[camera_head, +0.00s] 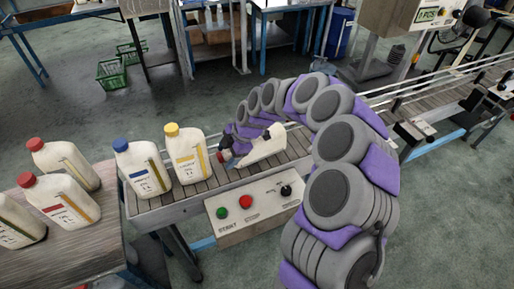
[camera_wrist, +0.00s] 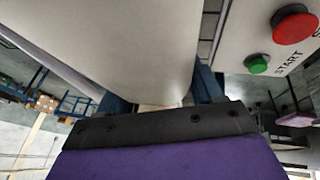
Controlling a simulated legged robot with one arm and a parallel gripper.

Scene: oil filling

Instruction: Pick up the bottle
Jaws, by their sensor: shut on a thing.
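A white bottle (camera_head: 264,148) lies tilted over the conveyor in the head view, with a red cap at its lower left end. My gripper (camera_head: 231,150) is at this bottle, partly hidden by my own arm. In the wrist view a large white bottle surface (camera_wrist: 130,50) fills the upper left and middle. The blue fingers of my gripper (camera_wrist: 160,94) are on either side of it, shut on it. I cannot tell whether it touches the belt. A blue-capped bottle (camera_head: 142,170) and a yellow-capped bottle (camera_head: 187,156) stand upright on the conveyor to the left.
Red-capped bottles stand on a table (camera_head: 105,240) at the left. A control box (camera_head: 250,210) with green and red buttons sits at the conveyor's front edge. The conveyor (camera_head: 455,92) runs to the upper right. Green crates (camera_head: 113,73) lie on the floor behind.

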